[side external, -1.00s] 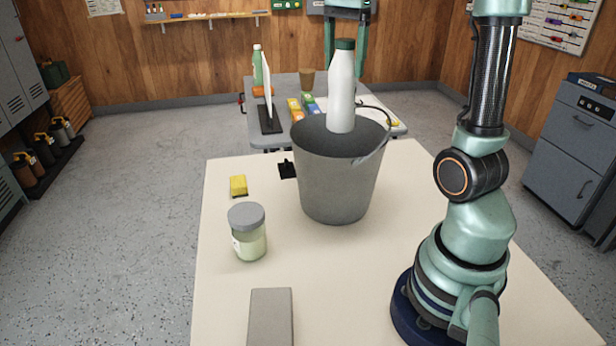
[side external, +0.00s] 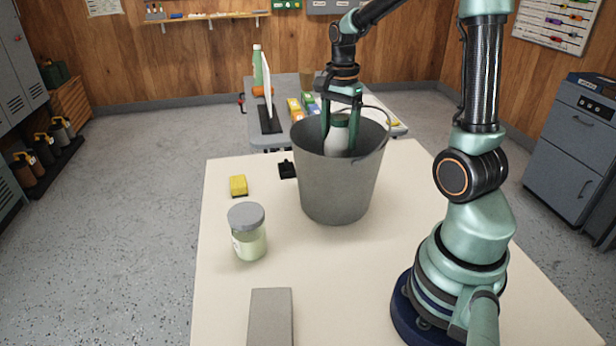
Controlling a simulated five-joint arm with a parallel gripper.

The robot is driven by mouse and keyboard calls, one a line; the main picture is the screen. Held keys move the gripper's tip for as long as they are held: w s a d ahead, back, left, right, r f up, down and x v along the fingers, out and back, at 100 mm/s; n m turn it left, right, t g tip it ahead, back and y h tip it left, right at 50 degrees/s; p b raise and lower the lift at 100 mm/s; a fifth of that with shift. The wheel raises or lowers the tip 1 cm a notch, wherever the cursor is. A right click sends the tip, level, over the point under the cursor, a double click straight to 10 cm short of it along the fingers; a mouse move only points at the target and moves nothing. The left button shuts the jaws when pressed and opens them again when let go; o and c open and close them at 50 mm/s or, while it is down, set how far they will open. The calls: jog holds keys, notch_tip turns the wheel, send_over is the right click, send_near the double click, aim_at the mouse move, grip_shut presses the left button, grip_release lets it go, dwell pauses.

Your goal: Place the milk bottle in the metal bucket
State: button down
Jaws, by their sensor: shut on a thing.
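Whether the bottle touches the bucket floor is hidden.
A jar with a grey lid (side external: 247,232), a yellow block (side external: 238,186), a small black item (side external: 287,169) and a grey block (side external: 270,318) sit on the cream table (side external: 330,275). A second table (side external: 256,92) with several items stands behind.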

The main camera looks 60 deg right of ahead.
aim_at(339, 117)
jog(key=shift+f, duration=2.1)
grip_release()
notch_tip(339, 117, up, 12)
jog(key=shift+r, duration=0.1)
jog(key=s+a+n+t, duration=0.3)
jog(key=a+n+t, duration=0.2)
jog(key=a+n, duration=1.2)
jog(key=shift+s+a+n+t, duration=0.15)
jog(key=shift+a+n+t, duration=0.2)
jog(key=shift+n, duration=0.75)
